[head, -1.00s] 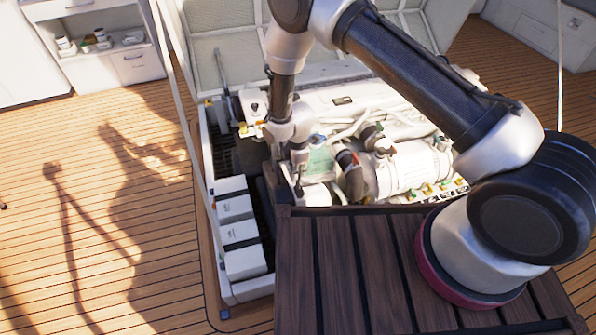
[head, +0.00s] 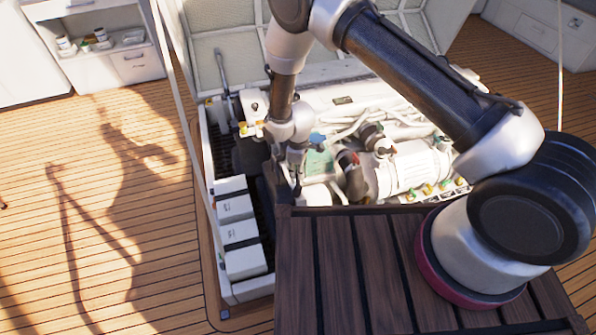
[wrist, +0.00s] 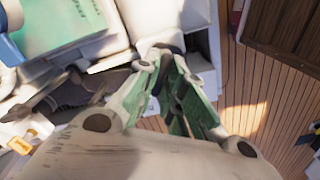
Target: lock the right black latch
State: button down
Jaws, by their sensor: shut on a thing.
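My gripper (head: 297,187) points down at the near left part of the open engine hatch, close to the corner of the wooden slatted top. In the wrist view my gripper (wrist: 170,58) shows green-padded fingers closed at their tips around a small dark piece (wrist: 172,47). That piece looks like the black latch, on a pale part, but most of it is hidden by the fingers. In the head view the arm and fingers cover the latch, so its exact position cannot be told.
A green-topped box (head: 319,162) with a blue cap (head: 317,138) stands just right of the gripper. White boxes (head: 237,232) line the hatch's left side. The dark wooden top (head: 330,270) is in front. Engine pipes (head: 375,135) lie to the right. Open deck lies left.

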jog(key=m, duration=0.5)
jog(key=shift+m, duration=0.3)
jog(key=m, duration=0.5)
jog(key=shift+m, duration=0.4)
jog(key=c, duration=1.5)
grip_release()
notch_tip(320, 180, up, 12)
jog(key=shift+r, duration=0.1)
jog(key=shift+s+d, duration=0.1)
